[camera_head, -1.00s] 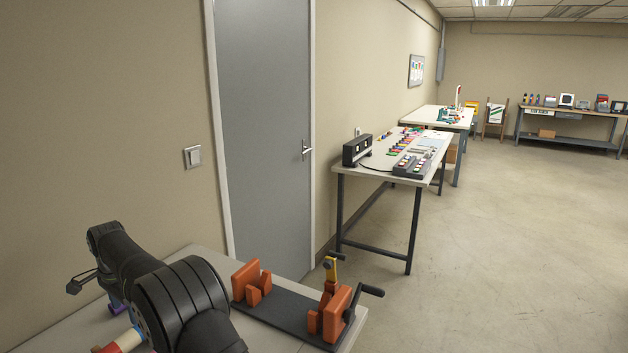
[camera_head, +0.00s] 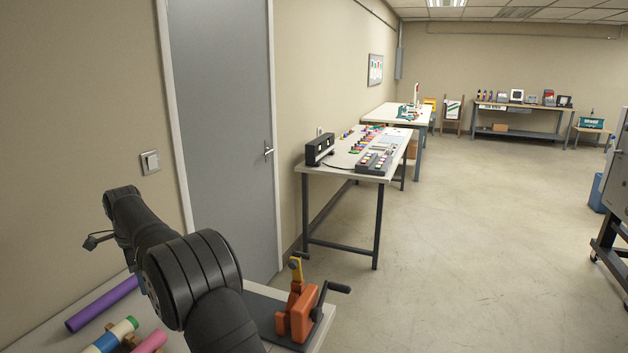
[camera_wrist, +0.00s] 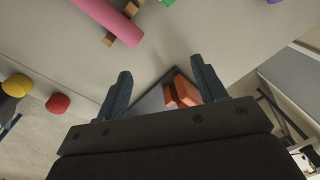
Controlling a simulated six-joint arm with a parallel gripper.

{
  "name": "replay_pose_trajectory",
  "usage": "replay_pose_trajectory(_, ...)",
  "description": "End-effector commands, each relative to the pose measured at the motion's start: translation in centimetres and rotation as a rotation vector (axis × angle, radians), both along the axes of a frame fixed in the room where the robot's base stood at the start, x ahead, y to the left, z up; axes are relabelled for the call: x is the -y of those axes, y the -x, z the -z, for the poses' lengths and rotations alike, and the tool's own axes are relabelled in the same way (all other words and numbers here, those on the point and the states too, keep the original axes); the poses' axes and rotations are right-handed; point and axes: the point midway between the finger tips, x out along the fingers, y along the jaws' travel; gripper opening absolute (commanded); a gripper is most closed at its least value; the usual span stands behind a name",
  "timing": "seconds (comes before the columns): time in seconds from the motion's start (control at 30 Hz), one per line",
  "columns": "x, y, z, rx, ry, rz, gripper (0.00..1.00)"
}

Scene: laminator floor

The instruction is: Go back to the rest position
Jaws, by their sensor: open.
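My gripper (camera_wrist: 160,88) shows in the wrist view with its two dark fingers spread apart and nothing between them. Beyond the fingers is the pale tabletop with part of an orange clamp fixture (camera_wrist: 181,92) near the right finger. In the head view my black arm stands over the near table at lower left, and the gripper itself is hidden there. The orange fixture with a yellow lever and black crank (camera_head: 301,312) sits on a dark base plate at the table's right end, right of my arm.
A purple roll (camera_head: 101,304), a pink roll (camera_head: 150,342) and a banded roll (camera_head: 110,336) lie on the near table. A grey door (camera_head: 222,130) is behind. A table with a control panel (camera_head: 376,162) stands farther right.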

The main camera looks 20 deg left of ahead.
Motion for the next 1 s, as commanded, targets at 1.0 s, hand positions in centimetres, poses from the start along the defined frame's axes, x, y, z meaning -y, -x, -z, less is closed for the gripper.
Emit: replay_pose_trajectory(1.0, 8.4, -9.7, -2.5, 0.001, 0.002, 0.462, 0.64)
